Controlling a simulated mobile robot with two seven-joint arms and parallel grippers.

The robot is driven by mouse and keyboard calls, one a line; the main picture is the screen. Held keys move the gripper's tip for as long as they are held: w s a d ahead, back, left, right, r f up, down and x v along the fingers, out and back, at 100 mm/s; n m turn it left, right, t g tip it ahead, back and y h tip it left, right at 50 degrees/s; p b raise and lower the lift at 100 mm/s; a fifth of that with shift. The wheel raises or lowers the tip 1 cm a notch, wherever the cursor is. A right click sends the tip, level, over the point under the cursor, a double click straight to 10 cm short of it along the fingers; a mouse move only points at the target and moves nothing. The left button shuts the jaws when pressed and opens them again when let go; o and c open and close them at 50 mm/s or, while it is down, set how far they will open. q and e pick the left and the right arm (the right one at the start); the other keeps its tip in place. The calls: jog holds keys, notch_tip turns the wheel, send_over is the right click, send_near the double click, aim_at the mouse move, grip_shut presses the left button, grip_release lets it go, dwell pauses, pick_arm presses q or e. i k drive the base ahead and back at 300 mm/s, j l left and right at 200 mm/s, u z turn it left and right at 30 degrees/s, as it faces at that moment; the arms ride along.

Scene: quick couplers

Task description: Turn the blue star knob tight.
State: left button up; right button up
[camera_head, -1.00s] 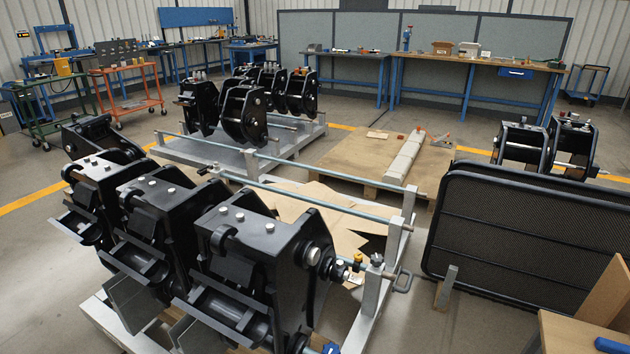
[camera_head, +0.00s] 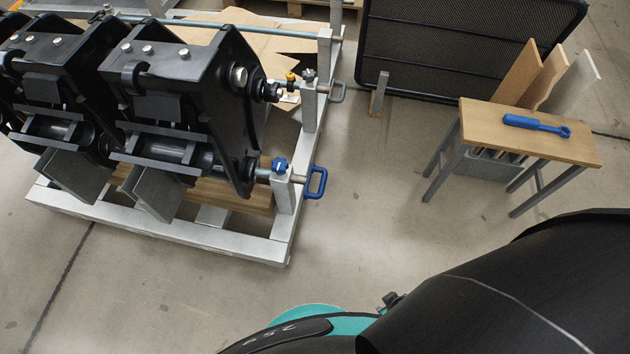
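The blue star knob (camera_head: 279,165) sits on top of the grey post at the front right corner of the pallet frame, at the end of the lower rod. A blue loop handle (camera_head: 316,183) sticks out to the right of that post. I cannot tell how tight the knob is. My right arm fills the lower right of the view, black with a teal part, well apart from the knob. No fingers of my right gripper can be made out, so its state is unclear. My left gripper is not in view.
Black couplers (camera_head: 180,65) stand on the grey pallet frame (camera_head: 150,225). A black star knob (camera_head: 309,75) tops a second post behind. A wooden side table (camera_head: 545,140) on the right carries a blue wrench-like tool (camera_head: 536,125). A black mesh panel (camera_head: 460,45) stands behind. The floor between is clear.

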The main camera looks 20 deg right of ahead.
aim_at(280, 167)
jog(key=l+u, duration=0.25)
jog(key=l, duration=0.4)
jog(key=k+l+u, duration=0.2)
jog(key=l, duration=0.45)
jog(key=i, duration=0.05)
